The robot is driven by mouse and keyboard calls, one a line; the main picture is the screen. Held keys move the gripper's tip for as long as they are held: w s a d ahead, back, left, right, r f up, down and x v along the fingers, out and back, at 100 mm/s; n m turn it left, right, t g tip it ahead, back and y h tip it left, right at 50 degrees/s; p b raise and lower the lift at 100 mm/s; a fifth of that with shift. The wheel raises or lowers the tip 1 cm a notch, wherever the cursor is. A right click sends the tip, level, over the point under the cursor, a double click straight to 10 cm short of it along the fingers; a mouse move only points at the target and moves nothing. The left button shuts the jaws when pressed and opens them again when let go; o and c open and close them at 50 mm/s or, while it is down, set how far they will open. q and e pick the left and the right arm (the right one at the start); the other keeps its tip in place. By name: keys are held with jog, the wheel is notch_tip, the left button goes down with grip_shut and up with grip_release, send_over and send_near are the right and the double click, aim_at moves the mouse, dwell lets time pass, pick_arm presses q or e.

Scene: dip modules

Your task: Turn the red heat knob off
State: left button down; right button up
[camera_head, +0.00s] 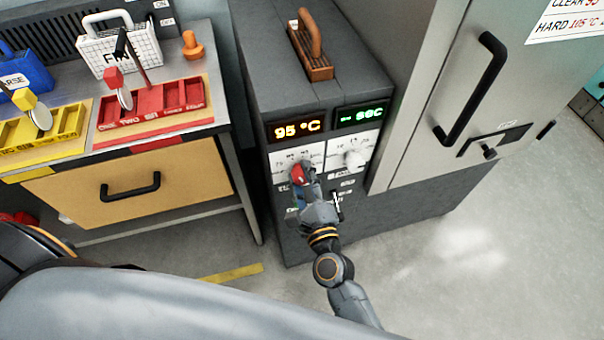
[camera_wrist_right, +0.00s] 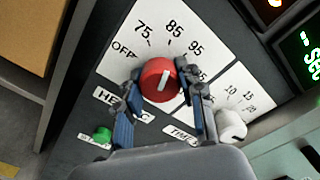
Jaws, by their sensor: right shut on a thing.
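The red heat knob (camera_head: 298,173) is on the front panel of the dark grey cabinet, below an orange display (camera_head: 297,129) reading 95 °C. In the right wrist view the knob (camera_wrist_right: 158,80) sits on a white dial plate (camera_wrist_right: 125,62) marked OFF, 75, 85 and 95, with a further mark partly hidden. Its white pointer line leans up and slightly right, away from OFF. My right gripper (camera_head: 305,178) is shut on the knob, with one blue-padded finger on each side in the wrist view (camera_wrist_right: 162,88). My left gripper is not in view.
A white timer knob (camera_wrist_right: 232,124) is just right of my right fingers, under a green display (camera_head: 360,115). A green button (camera_wrist_right: 102,135) is below the heat knob. A wooden-handled block (camera_head: 318,67) stands on the cabinet. A workbench with a yellow drawer (camera_head: 110,190) stands left.

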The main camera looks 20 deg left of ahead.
jog(key=n+p, duration=0.1)
jog(key=n, duration=0.3)
jog(key=shift+n, duration=0.3)
jog(key=n+p, duration=0.1)
jog(key=n, duration=0.2)
jog(key=shift+n, duration=0.4)
jog(key=n+p, duration=0.1)
jog(key=n, duration=0.3)
jog(key=shift+p, duration=0.35)
jog(key=shift+n+p, duration=0.4)
jog(key=shift+n, duration=1.2)
jog(key=o, duration=1.2)
jog(key=v, duration=1.2)
